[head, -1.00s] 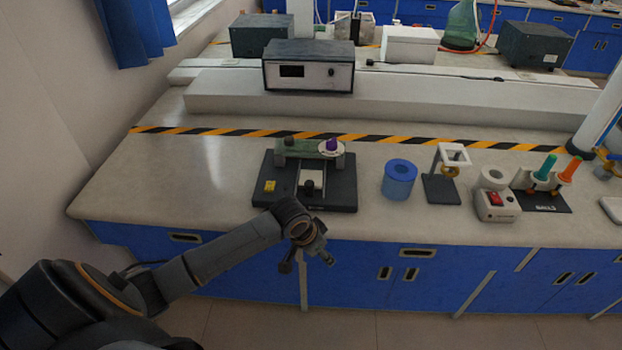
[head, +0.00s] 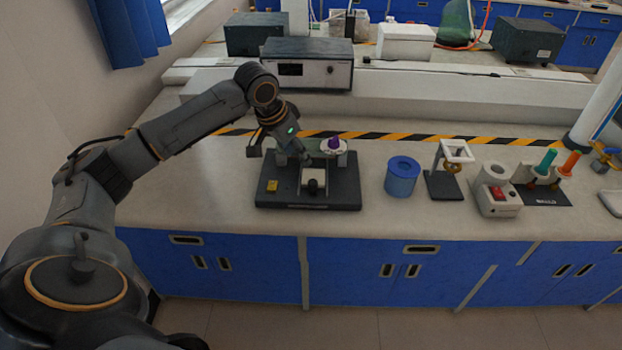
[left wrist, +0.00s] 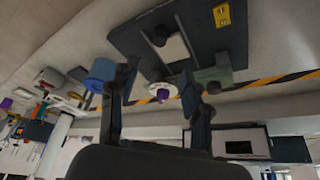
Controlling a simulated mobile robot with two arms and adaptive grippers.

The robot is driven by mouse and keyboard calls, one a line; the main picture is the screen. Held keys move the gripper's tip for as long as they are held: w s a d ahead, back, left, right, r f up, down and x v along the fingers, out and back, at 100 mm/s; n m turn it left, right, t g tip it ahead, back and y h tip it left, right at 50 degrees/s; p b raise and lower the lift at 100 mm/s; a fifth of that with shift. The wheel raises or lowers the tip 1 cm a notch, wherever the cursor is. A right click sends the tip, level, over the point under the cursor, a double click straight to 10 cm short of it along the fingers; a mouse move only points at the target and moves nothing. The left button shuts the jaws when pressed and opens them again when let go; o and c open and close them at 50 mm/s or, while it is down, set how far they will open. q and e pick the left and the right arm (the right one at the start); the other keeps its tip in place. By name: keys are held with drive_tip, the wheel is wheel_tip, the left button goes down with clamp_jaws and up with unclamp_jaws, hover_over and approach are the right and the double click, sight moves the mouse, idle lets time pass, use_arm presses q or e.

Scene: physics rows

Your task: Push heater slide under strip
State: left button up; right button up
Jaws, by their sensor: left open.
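A dark base plate (head: 335,200) on the bench carries a light slide rail with a dark knob (head: 314,186) at its front middle, which I take to be the heater slide. In the left wrist view the pale rail (left wrist: 174,48) and knob (left wrist: 158,38) show on the plate. My right gripper is out of view.
A blue cylinder (head: 402,177), a small stand (head: 443,184) and a white device with a red switch (head: 497,196) stand to the right. A meter box (head: 306,66) is on the shelf behind. The bench left of the plate is clear.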

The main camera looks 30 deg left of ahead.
sight(313, 182)
use_arm(q)
drive_tip(key=p+x, duration=0.1)
drive_tip(key=x, duration=1.2)
drive_tip(key=shift+c, duration=0.4)
clamp_jaws()
